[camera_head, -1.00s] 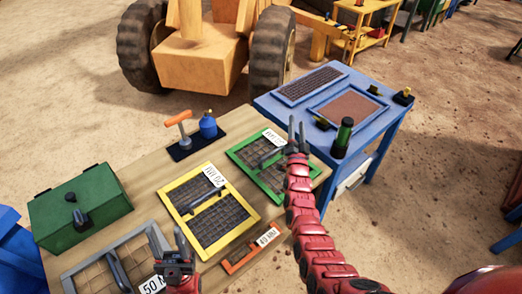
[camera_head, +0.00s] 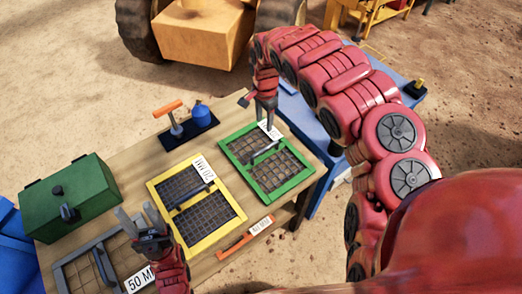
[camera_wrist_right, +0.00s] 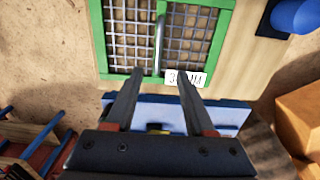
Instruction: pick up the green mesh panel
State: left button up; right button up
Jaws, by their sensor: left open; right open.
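The green mesh panel (camera_head: 271,178) lies flat on the wooden table, with a dark bar handle (camera_head: 265,150) across its middle and a white label at its far edge. My right gripper (camera_head: 268,122) is open and points down over the panel's far edge near the label. In the right wrist view the panel (camera_wrist_right: 187,42) fills the upper middle, and its grey handle (camera_wrist_right: 159,45) appears between and ahead of the open fingertips (camera_wrist_right: 159,76). Nothing is between the fingers. My left gripper (camera_head: 138,222) is open over the table near the grey panel, away from the green one.
A yellow mesh panel (camera_head: 207,217) lies beside the green one, with a grey panel (camera_head: 80,270) at left. A blue table (camera_head: 300,111) adjoins.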

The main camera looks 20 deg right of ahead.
notch_tip(320, 180, down, 5)
jog(key=b, duration=0.5)
jog(key=p, duration=0.2)
send_over(265, 148)
jog(key=f, duration=0.5)
jog(key=shift+a, duration=0.25)
jog(key=shift+f, duration=1.05)
jog(key=shift+d+f+p, duration=0.1)
jog(key=shift+f+p, duration=0.25)
jog(key=shift+w+d+f+p, duration=0.1)
jog(key=shift+f+p, duration=0.1)
jog(key=shift+f, duration=0.35)
jog(key=shift+d+f+p, duration=0.1)
jog(key=shift+f+p, duration=0.05)
jog(key=shift+f, duration=0.4)
jog(key=shift+a+f, duration=0.1)
jog(key=shift+f, duration=0.45)
jog(key=shift+f+b, duration=0.3)
jog(key=shift+f, duration=0.25)
